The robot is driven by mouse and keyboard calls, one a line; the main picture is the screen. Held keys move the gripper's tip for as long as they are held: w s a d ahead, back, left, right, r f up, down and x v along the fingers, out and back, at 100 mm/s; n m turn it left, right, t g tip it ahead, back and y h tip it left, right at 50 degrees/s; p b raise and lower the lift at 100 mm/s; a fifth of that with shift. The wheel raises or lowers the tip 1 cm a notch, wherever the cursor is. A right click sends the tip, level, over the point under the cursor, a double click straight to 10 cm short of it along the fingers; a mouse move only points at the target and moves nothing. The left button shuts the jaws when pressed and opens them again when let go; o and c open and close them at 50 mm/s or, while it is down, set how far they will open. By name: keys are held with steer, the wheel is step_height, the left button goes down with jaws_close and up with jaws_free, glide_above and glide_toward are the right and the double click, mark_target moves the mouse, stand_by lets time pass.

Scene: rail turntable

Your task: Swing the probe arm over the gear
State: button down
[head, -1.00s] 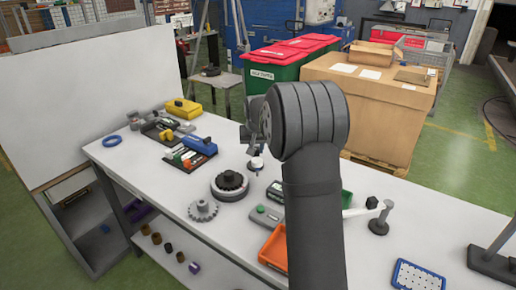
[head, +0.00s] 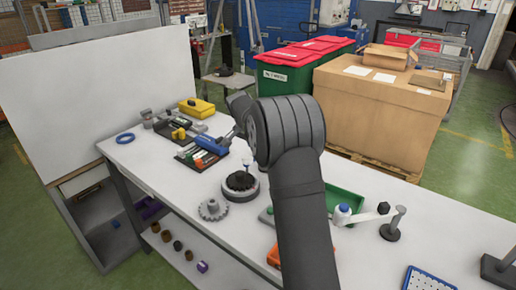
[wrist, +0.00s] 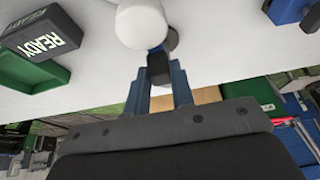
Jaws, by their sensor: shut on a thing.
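A grey toothed gear (head: 213,209) lies on the white table. Next to it a dark gear-like piece sits on a round pale-rimmed base (head: 240,190). A white arm (head: 368,215) reaches left from a grey post (head: 392,228), with a dark knob and a blue-and-white tip. I take it for the probe arm. My gripper (wrist: 160,68) has blue fingers shut on a small dark piece. A white ball (wrist: 143,25) shows just beyond; I cannot tell whether they are joined. In the head view my arm hides most of the gripper; a small whitish end shows above the round base.
A READY box (wrist: 45,38) and a green tray (head: 345,199) stand near my arm. An orange bin (head: 273,256) is partly hidden by it. Blue and yellow items (head: 210,144) lie at the back left. A blue perforated tray (head: 430,281) is at the front right.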

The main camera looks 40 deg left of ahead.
steer(key=shift+a+r, duration=0.15)
stand_by(0.3)
steer(key=c, duration=1.2)
jaws_free()
steer(key=shift+c, duration=0.2)
steer(key=v, duration=1.7)
steer(key=shift+s, duration=0.15)
steer(key=x, duration=1.7)
